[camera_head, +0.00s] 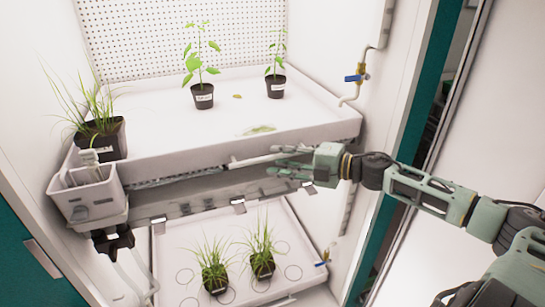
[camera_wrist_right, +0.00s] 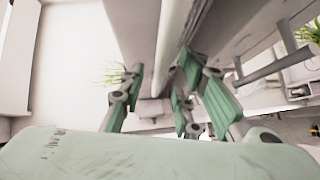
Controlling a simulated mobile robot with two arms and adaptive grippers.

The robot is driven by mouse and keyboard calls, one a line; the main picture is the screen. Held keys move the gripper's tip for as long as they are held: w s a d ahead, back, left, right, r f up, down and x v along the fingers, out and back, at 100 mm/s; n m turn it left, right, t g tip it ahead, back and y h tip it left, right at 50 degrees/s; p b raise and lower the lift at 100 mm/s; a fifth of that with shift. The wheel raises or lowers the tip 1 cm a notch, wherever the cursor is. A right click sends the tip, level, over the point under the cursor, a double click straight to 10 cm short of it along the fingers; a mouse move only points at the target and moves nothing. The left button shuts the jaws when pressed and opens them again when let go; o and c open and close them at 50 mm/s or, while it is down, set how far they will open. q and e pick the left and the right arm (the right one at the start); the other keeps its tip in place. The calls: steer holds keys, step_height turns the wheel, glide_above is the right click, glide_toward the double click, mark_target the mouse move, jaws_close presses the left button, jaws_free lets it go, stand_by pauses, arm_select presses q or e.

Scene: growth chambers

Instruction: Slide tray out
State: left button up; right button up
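The white tray (camera_head: 225,130) sits on the upper shelf of the chamber, with potted plants on it. A pale bar-like handle (camera_head: 255,159) runs along its front edge. My right gripper (camera_head: 282,161) reaches in from the right at this bar, with fingers pointing left. In the right wrist view, the pale bar (camera_wrist_right: 170,45) runs between the spread green fingers of my right gripper (camera_wrist_right: 155,95). The fingers look open, with a gap on the left side of the bar; whether the right-side fingers touch it, I cannot tell. My left gripper is out of view.
Leafy pots (camera_head: 203,96) stand on the tray, and a grassy pot (camera_head: 100,139) stands at its left front corner. A grey box (camera_head: 90,195) hangs there. A lower white tray (camera_head: 180,250) holds two grassy pots. A blue-handled valve (camera_head: 354,78) is on the right wall.

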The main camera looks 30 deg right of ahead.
steer(key=shift+p+x, duration=0.5)
steer(key=shift+x, duration=0.55)
steer(key=shift+w+a+f, duration=0.1)
steer(key=shift+w+a, duration=0.15)
steer(key=shift+c, duration=0.2)
jaws_close()
steer(key=shift+w+d, duration=0.1)
